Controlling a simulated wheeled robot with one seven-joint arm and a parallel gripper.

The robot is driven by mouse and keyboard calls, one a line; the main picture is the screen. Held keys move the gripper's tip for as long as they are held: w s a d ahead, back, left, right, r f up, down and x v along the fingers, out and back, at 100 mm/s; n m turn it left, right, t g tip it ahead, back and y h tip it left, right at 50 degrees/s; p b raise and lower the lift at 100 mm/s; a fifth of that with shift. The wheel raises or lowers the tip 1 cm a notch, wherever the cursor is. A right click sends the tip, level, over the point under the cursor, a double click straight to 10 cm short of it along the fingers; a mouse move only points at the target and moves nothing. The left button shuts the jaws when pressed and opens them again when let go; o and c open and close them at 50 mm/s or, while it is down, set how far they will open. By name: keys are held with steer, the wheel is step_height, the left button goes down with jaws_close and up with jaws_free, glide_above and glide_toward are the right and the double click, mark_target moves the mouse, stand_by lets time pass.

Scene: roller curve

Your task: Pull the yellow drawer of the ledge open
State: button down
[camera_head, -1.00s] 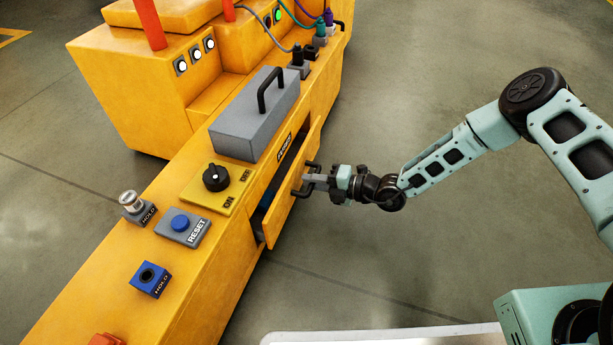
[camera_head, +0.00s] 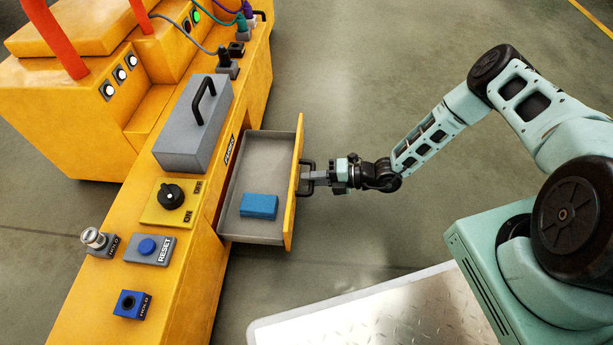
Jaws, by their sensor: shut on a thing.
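The yellow drawer (camera_head: 295,190) stands well out from the ledge (camera_head: 182,262), its grey inside in view. A blue block (camera_head: 259,206) lies in it, towards the near end. My gripper (camera_head: 311,178) is at the drawer's front, shut on the black handle (camera_head: 304,190). The fingertips partly cover the handle.
A metal plate (camera_head: 385,310), part of my base, is at the bottom. Grey floor (camera_head: 385,85) lies open beyond my arm.

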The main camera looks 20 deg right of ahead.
steer(key=c, duration=1.5)
jaws_free()
steer(key=shift+p+v, duration=3.25)
steer(key=shift+v, duration=5.5)
